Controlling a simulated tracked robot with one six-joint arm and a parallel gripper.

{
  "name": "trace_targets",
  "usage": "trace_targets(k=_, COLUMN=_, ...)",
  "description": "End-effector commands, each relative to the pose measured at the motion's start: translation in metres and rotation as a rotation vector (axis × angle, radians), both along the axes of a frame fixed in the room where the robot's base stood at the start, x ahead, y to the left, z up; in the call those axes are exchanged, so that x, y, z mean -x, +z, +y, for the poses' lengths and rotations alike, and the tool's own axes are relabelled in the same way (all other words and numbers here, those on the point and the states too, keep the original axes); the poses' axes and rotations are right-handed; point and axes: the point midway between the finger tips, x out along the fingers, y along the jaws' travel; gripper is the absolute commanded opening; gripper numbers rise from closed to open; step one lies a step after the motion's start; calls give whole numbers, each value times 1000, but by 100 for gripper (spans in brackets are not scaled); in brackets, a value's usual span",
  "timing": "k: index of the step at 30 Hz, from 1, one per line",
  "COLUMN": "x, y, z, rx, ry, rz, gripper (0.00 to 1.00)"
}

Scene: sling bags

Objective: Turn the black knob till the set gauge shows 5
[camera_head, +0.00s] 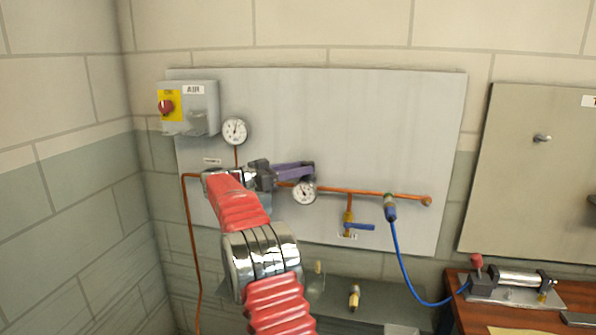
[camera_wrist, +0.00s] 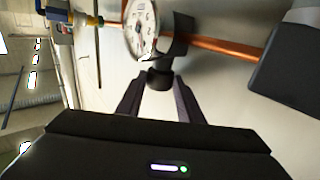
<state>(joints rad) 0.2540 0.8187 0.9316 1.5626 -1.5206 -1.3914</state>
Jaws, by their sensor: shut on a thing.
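The black knob (camera_wrist: 158,79) sits between the fingertips of my gripper (camera_wrist: 158,88) in the wrist view, and the jaws are shut on it. In the head view my gripper (camera_head: 308,170) reaches the regulator on the copper pipe, and its purple fingers hide the knob. A round white gauge (camera_head: 304,193) sits just below the fingertips. In the wrist view the gauge (camera_wrist: 141,28) appears turned on its side above the knob. Its needle is too small and slanted to read surely. I take this to be the set gauge.
A second gauge (camera_head: 235,131) is higher on the grey panel (camera_head: 370,120), beside the air box with a red switch (camera_head: 166,107). A copper pipe (camera_head: 360,193) runs right to a blue hose (camera_head: 405,260). A blue-handled valve (camera_head: 359,226) hangs below.

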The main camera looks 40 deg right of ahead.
Motion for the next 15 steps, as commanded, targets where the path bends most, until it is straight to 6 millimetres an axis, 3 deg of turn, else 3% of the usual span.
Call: trace_targets(k=15, x=1, y=4, z=-3, rx=6, ry=-51, rz=-3, gripper=11)
